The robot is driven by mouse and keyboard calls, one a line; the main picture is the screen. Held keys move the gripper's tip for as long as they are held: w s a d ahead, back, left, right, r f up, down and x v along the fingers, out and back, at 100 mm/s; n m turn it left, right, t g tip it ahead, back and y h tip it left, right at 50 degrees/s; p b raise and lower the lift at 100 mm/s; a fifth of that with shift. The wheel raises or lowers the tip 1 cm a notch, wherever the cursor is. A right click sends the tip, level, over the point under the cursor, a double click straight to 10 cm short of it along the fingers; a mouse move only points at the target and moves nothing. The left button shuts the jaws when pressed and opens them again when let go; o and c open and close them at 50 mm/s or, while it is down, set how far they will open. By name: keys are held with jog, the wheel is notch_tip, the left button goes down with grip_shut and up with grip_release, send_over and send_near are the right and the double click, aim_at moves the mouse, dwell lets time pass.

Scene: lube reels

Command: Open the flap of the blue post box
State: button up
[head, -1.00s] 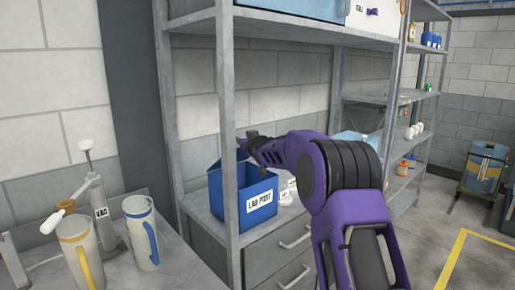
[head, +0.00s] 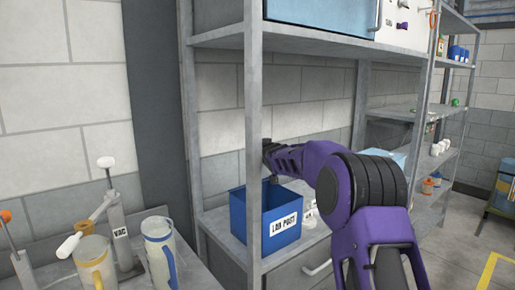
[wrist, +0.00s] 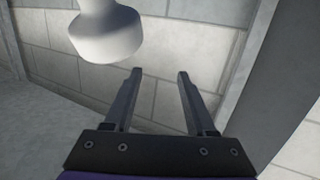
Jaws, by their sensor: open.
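The blue post box (head: 283,232), labelled "LAB POST", stands on the grey counter behind the shelf post in the head view. Its top looks open, with inner blue walls showing. I cannot make out a separate flap. My gripper (head: 268,150) is above the box in the head view, partly hidden by the shelf post and apart from the box. In the wrist view my gripper (wrist: 159,76) is open, with nothing between its fingers. The box does not show in the wrist view.
The upright shelf post (head: 253,130) stands close in front of my gripper. A shelf (head: 330,42) spans above. At left are a pump labelled "VAC" (head: 119,233) and jugs (head: 160,252). A blurred white object (wrist: 105,32) shows near the fingers in the wrist view.

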jog(key=shift+o, duration=0.4)
jog(key=shift+r, duration=0.1)
jog(key=s+d+r, duration=0.1)
jog(key=s+r, duration=0.3)
jog(key=s, duration=0.4)
jog(key=s+d+r+p, duration=0.1)
jog(key=s+d+r, duration=0.1)
jog(key=s+r, duration=0.3)
jog(key=s, duration=0.4)
jog(key=shift+s, duration=0.25)
dwell(1.0)
jog(key=shift+s+r, duration=0.1)
dwell(0.4)
